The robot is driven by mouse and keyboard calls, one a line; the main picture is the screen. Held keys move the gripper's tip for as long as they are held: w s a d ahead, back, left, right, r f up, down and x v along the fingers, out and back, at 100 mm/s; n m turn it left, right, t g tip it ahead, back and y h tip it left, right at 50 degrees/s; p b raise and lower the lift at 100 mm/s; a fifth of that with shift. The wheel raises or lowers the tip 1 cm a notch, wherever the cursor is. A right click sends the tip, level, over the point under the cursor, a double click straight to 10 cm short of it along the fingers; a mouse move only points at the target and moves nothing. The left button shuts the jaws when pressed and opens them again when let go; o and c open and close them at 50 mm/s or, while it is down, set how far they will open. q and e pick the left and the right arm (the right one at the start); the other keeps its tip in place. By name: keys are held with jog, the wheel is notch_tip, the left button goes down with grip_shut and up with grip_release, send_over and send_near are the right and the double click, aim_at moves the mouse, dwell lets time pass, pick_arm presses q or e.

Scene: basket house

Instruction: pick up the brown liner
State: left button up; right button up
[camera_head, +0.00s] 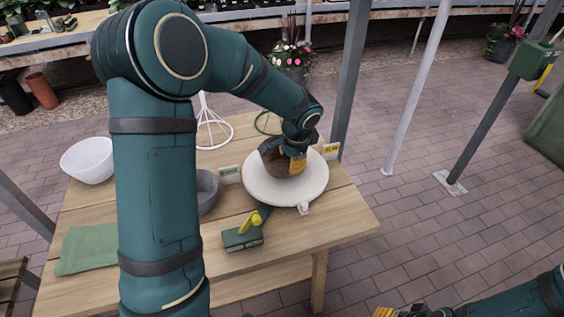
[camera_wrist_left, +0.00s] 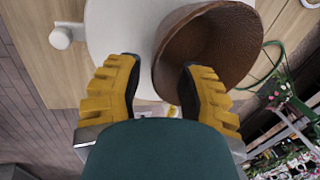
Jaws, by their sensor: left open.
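The brown liner (camera_head: 277,160) is a bowl-shaped piece on the round white plate (camera_head: 256,192) on the wooden table. My left gripper (camera_head: 298,160) is open at the liner and hides part of it. In the left wrist view the gripper (camera_wrist_left: 160,75) has one yellow finger over the white plate (camera_wrist_left: 112,30) and the other overlapping the liner (camera_wrist_left: 208,45). The liner's near wall shows between the fingers; I cannot tell whether they touch it. My right gripper (camera_head: 400,312) is only partly in view at the bottom edge, its jaw state unclear.
A green and yellow tool (camera_head: 243,236) lies in front of the plate. A grey bowl (camera_head: 207,190), a white bowl (camera_head: 88,160) and a green cloth (camera_head: 88,250) are further left. A white wire stand (camera_head: 213,128) is behind. A metal post (camera_head: 350,75) rises beyond the table.

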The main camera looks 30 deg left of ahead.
pick_arm(q)
jog(key=x, duration=0.3)
jog(key=shift+s+d+b, duration=0.1)
jog(key=shift+s+b, duration=0.05)
jog(key=shift+b, duration=0.2)
jog(key=shift+f, duration=0.4)
jog(key=shift+r, duration=0.1)
grip_shut()
jog(key=p+v, duration=0.1)
jog(key=v, duration=0.2)
jog(key=w+a+v, duration=0.1)
jog(key=v, duration=0.2)
jog(key=a+p+v, duration=0.1)
jog(key=v, duration=0.2)
jog(key=shift+w+d+r+p, duration=0.1)
jog(key=shift+w+r+p, duration=0.15)
jog(key=shift+r, duration=0.4)
